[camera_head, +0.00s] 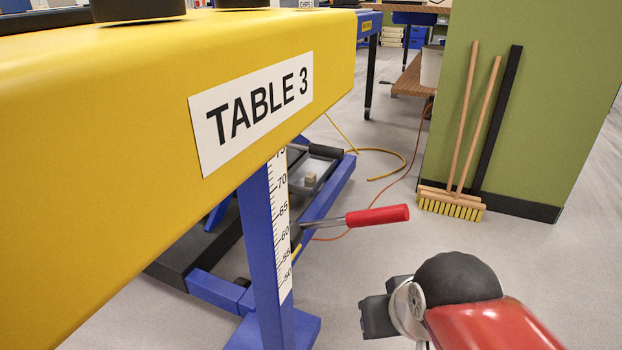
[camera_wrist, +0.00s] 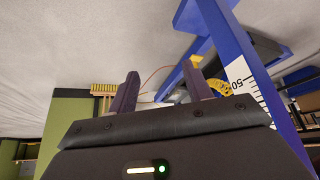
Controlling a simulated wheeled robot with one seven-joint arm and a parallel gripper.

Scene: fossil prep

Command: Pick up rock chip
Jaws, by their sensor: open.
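I cannot make out a rock chip for certain in either view. A small tan lump (camera_head: 310,179) lies low on the lift frame under the yellow table in the head view, and it may be the chip. My gripper (camera_head: 374,306) is at the lower right of the head view, in front of and to the right of the blue table leg, well apart from the lump. In the wrist view my gripper (camera_wrist: 160,85) shows two dark fingers spread apart with nothing between them.
The yellow table (camera_head: 120,130) labelled TABLE 3 fills the left, on a blue leg (camera_head: 262,260) with a ruler strip. A red-handled tool (camera_head: 377,215) sticks out beside the leg. Brooms (camera_head: 450,204) lean on a green wall (camera_head: 560,90). Cords cross otherwise clear grey floor.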

